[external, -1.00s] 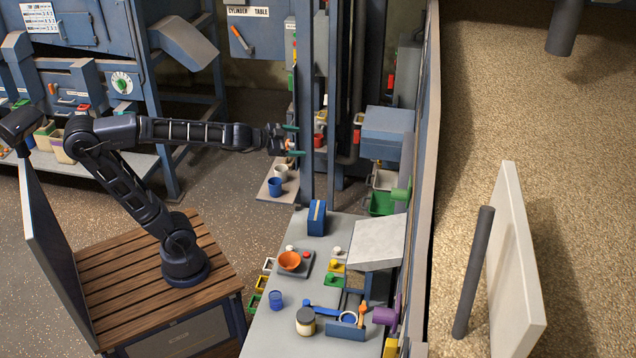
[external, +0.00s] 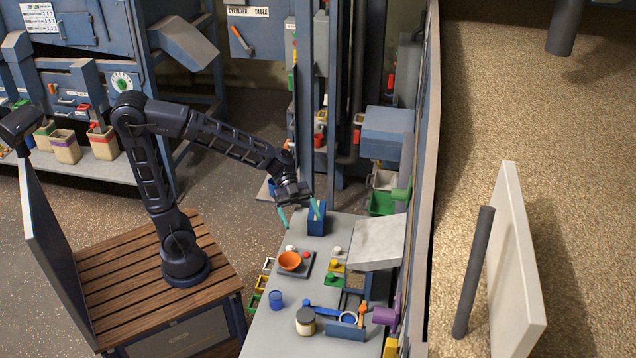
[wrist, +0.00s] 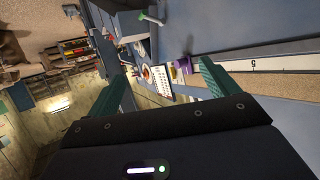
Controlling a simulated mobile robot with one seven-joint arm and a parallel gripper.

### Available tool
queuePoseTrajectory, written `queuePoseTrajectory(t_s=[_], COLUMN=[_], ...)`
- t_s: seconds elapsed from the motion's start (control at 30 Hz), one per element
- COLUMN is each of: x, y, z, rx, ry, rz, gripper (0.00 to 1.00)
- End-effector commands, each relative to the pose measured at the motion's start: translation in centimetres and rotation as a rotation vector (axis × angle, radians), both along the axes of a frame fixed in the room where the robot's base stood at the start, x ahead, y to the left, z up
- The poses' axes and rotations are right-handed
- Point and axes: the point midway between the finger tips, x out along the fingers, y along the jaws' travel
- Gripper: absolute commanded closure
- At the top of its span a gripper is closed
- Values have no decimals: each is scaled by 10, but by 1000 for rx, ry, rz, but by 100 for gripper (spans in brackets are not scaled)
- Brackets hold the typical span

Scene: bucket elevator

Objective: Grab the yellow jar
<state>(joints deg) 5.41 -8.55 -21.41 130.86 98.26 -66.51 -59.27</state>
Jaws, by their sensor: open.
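My gripper (external: 301,214) is open and empty, tilted downward above the table's far end beside a blue box (external: 317,222). It is well apart from the jar. Its two green fingers also show spread in the wrist view (wrist: 160,86).
A blue cup (external: 276,300) stands left of the jar. An orange bowl (external: 289,261) sits on a dark scale behind. A sloped grey chute (external: 375,240) and wall (external: 424,200) bound the right side.

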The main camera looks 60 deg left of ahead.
Motion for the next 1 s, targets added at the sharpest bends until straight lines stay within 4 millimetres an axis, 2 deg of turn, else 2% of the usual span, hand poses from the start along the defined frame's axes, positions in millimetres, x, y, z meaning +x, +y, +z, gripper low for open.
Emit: queuePoseTrajectory(t_s=[0.13, 0.57, 0.73, 1.0], x=[-17, -15, -16, -16], y=[-2, -1, -1, -1], z=[-8, -88, -126, -209], rx=[22, 20, 20, 21], ry=[58, 55, 58, 60], rz=[-91, -80, -80, -80], gripper=[13, 13, 13, 13])
